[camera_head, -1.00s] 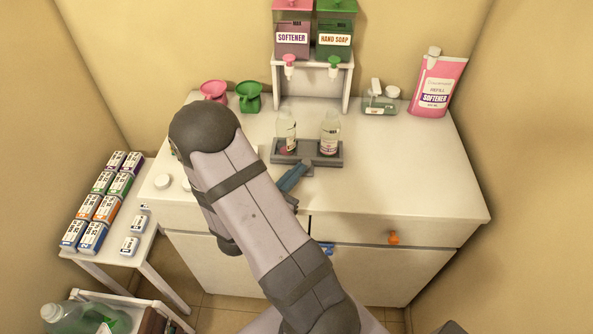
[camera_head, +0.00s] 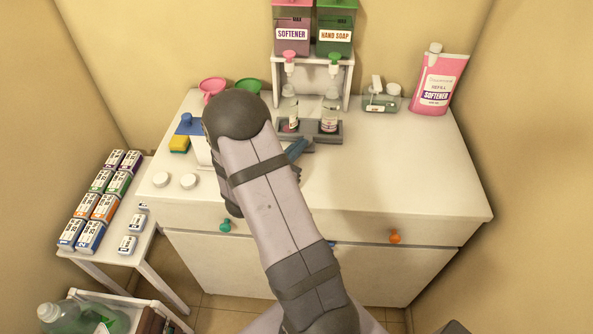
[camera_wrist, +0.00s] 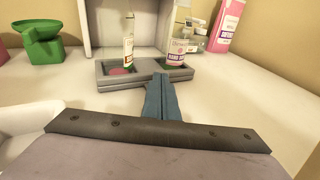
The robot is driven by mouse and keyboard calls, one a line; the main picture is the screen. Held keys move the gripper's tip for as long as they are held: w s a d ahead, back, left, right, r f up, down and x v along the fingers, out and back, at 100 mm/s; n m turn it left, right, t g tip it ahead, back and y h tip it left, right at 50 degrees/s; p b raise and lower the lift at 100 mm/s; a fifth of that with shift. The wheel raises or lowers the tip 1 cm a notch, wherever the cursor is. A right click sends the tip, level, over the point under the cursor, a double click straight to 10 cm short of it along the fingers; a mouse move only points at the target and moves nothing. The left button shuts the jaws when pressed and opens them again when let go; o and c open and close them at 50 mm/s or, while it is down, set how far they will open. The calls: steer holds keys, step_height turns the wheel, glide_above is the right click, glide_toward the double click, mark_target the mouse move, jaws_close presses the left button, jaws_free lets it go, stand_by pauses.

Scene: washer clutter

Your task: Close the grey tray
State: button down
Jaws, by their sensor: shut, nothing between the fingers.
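The grey tray (camera_head: 341,131) is on the white counter, at the front of the white dispenser stand. It holds two clear pump-less bottles side by side: a left bottle (camera_head: 291,112) and a right bottle (camera_head: 329,118), both upright under the dispenser nozzles. The tray also shows in the wrist view (camera_wrist: 115,82). My gripper (camera_head: 300,147) is shut and empty, with its blue fingertips at the tray's front edge. In the wrist view my gripper (camera_wrist: 161,80) reaches the middle of the front wall and seems to touch it. My arm hides part of the counter.
The softener dispenser (camera_head: 292,33) and hand soap dispenser (camera_head: 335,33) sit on the stand (camera_head: 347,88). A green funnel (camera_wrist: 40,42) stands left, a pink refill pouch (camera_head: 441,84) at the back right. The right counter is clear.

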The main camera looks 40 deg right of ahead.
steer(key=shift+a, duration=0.15)
steer(key=b+v, duration=0.1)
steer(key=v, duration=1.2)
steer(key=shift+s+a+r+b, duration=0.15)
steer(key=shift+s+a+b, duration=0.05)
steer(key=shift+a+b, duration=0.15)
step_height(320, 180, up, 10)
steer(key=s+d+g+p, duration=0.1)
steer(key=d+p, duration=0.2)
steer(key=p, duration=0.8)
step_height(320, 180, down, 7)
steer(key=a+y, duration=0.2)
steer(key=y, duration=0.1)
steer(key=p+x, duration=0.1)
steer(key=x, duration=0.3)
steer(key=r+p+x, duration=0.1)
steer(key=p+x, duration=0.1)
steer(key=x, duration=0.3)
steer(key=w+p+x, duration=0.1)
steer(key=x, duration=0.3)
steer(key=shift+w+d+p, duration=0.1)
steer(key=shift+d+p, duration=0.15)
steer(key=shift+p, duration=0.1)
steer(key=shift+w+d, duration=0.1)
